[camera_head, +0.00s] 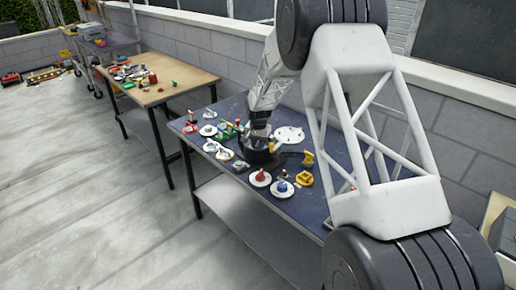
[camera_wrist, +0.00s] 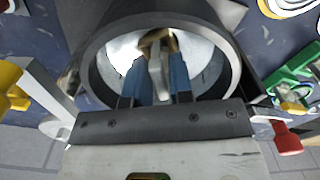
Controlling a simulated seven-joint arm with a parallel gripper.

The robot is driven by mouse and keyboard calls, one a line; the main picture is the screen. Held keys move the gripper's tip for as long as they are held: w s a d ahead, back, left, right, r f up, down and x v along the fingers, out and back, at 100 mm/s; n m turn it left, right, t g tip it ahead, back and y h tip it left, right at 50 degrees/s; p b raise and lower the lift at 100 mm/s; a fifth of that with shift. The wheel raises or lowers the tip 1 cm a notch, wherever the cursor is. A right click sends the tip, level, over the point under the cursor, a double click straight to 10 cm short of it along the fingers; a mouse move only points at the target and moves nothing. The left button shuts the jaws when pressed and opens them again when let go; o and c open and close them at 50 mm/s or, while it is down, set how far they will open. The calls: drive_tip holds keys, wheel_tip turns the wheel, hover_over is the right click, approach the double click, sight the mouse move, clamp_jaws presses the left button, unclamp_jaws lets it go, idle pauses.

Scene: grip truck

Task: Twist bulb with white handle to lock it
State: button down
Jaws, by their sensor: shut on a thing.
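My gripper (camera_wrist: 157,85) has two blue fingers. They are shut on a narrow white handle (camera_wrist: 155,63) with a tan-gold piece at its top. The fingers and handle sit inside a round dark grey rim (camera_wrist: 92,75) with a pale, shiny inside. The bulb itself is not clearly visible, and I cannot tell its turn angle. In the head view my gripper (camera_head: 259,139) points down over a dark round pan-like thing (camera_head: 262,158) on the blue table (camera_head: 225,115); the fingertips and handle are hidden there.
Around it stand a red knob on a white disc (camera_head: 260,178), a blue knob (camera_head: 282,187), a yellow part (camera_head: 304,179), a white round plate (camera_head: 290,134) and green parts (camera_head: 228,132). They leave little free room. A wooden-topped table (camera_head: 165,75) stands further left.

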drive_tip(key=shift+m, duration=0.9)
drive_tip(key=c, duration=1.1)
unclamp_jaws()
drive_tip(key=shift+r, duration=0.15)
drive_tip(key=shift+r, duration=3.65)
